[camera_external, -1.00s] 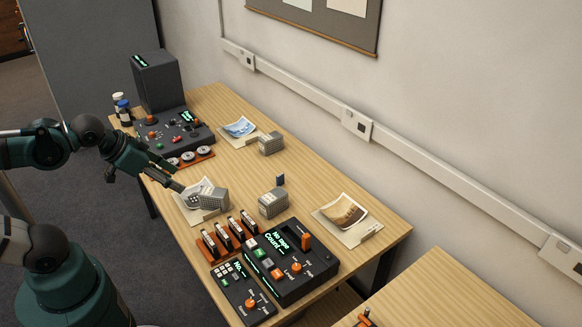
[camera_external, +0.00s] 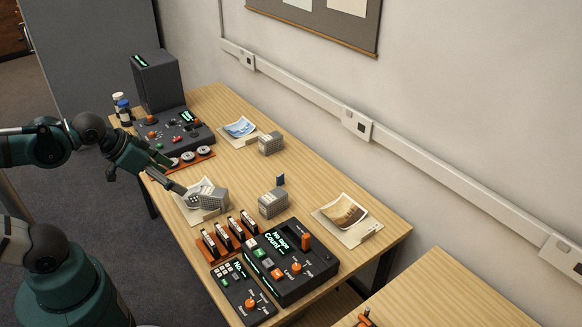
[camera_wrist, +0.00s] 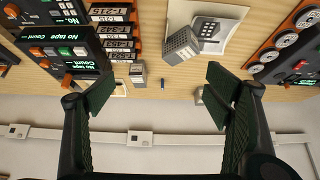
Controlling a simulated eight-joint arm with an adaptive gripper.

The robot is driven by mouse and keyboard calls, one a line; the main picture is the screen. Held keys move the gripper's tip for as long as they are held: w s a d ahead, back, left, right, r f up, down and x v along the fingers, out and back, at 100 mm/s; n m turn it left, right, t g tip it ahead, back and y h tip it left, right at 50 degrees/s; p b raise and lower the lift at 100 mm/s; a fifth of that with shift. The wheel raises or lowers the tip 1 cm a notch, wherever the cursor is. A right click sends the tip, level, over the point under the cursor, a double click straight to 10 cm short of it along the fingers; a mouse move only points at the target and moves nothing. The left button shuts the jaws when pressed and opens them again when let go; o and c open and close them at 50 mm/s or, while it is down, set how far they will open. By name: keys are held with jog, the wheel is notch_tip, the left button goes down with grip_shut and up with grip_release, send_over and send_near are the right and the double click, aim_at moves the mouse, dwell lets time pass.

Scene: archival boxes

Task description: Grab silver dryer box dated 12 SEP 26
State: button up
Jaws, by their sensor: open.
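Three small silver-grey boxes stand on the wooden table in the external view. One box (camera_external: 214,199) is partly on a photo sheet near my gripper, one box (camera_external: 273,203) is to its right, and one box (camera_external: 271,144) is farther back. No date on them is readable. My gripper (camera_external: 170,177) is open and empty, just left of and above the nearest box. In the wrist view, my gripper (camera_wrist: 160,92) has its fingers wide apart. A grey box (camera_wrist: 181,46) lies ahead, a second box (camera_wrist: 137,74) shows between the fingers, and a third (camera_wrist: 200,95) is partly hidden by the right finger.
A black console (camera_external: 290,262) and a rack of cassettes (camera_external: 228,235) stand at the front of the table. A dark control unit (camera_external: 174,133) with reels is at the back left. Photo sheets (camera_external: 346,214) lie near the right edge. Bare wood separates the boxes.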

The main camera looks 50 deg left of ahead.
jog(key=w+a+r+n+g+p, duration=0.25)
jog(key=w+r+n, duration=0.35)
jog(key=w, duration=0.7)
jog(key=n+g+h+p, duration=0.4)
jog(key=n+p, duration=0.2)
jog(key=n, duration=0.6)
send_over(270, 135)
jog(key=a, duration=0.1)
jog(key=f, duration=1.8)
jog(key=shift+s+a+f, duration=0.1)
jog(key=shift+s+f, duration=0.15)
jog(key=shift+s, duration=0.05)
jog(key=shift+w+a+f+g+h, duration=0.2)
jog(key=shift+a+f+g+h, duration=0.1)
jog(key=shift+f, duration=0.25)
jog(key=shift+x, duration=1.35)
